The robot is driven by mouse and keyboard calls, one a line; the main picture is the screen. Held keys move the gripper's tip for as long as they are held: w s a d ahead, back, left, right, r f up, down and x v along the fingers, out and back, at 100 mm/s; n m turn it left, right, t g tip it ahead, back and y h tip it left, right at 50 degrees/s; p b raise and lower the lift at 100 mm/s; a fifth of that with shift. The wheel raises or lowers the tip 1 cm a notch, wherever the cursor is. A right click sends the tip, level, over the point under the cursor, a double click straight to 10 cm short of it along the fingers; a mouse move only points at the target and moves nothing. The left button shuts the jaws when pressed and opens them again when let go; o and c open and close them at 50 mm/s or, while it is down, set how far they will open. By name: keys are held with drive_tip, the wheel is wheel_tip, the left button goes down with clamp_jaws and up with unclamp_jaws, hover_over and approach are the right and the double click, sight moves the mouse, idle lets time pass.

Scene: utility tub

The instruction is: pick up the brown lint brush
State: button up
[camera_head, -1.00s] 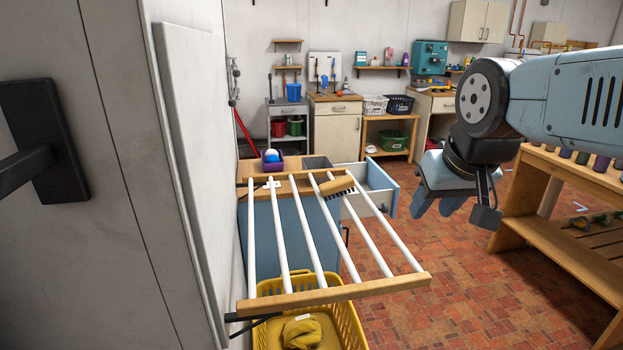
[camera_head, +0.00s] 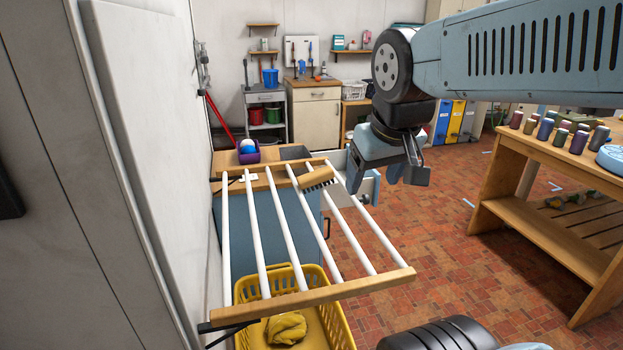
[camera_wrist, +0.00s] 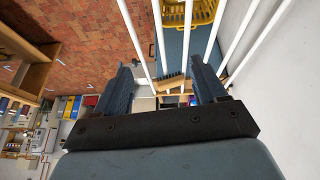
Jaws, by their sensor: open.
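The lint brush (camera_head: 316,178), with a light brown body and dark bristles, lies on the white bars of a wooden-framed drying rack (camera_head: 313,302), near its far end. In the wrist view the brush (camera_wrist: 170,83) shows small and partly beyond the rack bars, between my fingers. My gripper (camera_head: 370,180) is open and empty, fingers pointing down, to the right of the brush and apart from it. It also shows open in the wrist view (camera_wrist: 161,70).
A yellow basket (camera_head: 340,325) with a yellow cloth (camera_head: 287,328) stands under the rack. Behind the rack, a wooden top holds a purple box (camera_head: 248,153) with a ball. An open drawer (camera_head: 370,188) is behind my gripper. A wooden workbench (camera_head: 540,160) stands right.

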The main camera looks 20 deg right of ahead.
drive_tip(key=w+n+g+h, duration=0.1)
drive_tip(key=w, duration=0.2)
drive_tip(key=w+n+g+h, duration=0.1)
drive_tip(key=w+n, duration=0.1)
drive_tip(key=w, duration=0.1)
drive_tip(key=w+n+g+h, duration=0.1)
drive_tip(key=w+n, duration=0.1)
drive_tip(key=w, duration=0.1)
drive_tip(key=shift+w+a+f+g, duration=0.1)
drive_tip(key=shift+a+f+g, duration=0.05)
drive_tip(key=shift+f+g, duration=0.25)
drive_tip(key=n+g+h, duration=0.1)
drive_tip(key=n+h, duration=0.8)
drive_tip(key=n, duration=0.3)
approach(314, 173)
drive_tip(key=d, duration=0.3)
drive_tip(key=shift+d+f, duration=0.2)
drive_tip(key=shift+f, duration=0.1)
drive_tip(key=shift+d+f, duration=0.2)
drive_tip(key=shift+f, duration=0.15)
drive_tip(key=shift+f+x, duration=0.15)
drive_tip(key=shift+x, duration=1.55)
drive_tip(key=shift+f+x, duration=0.15)
drive_tip(key=shift+x, duration=1.6)
drive_tip(key=shift+a, duration=0.15)
drive_tip(key=c, duration=1.1)
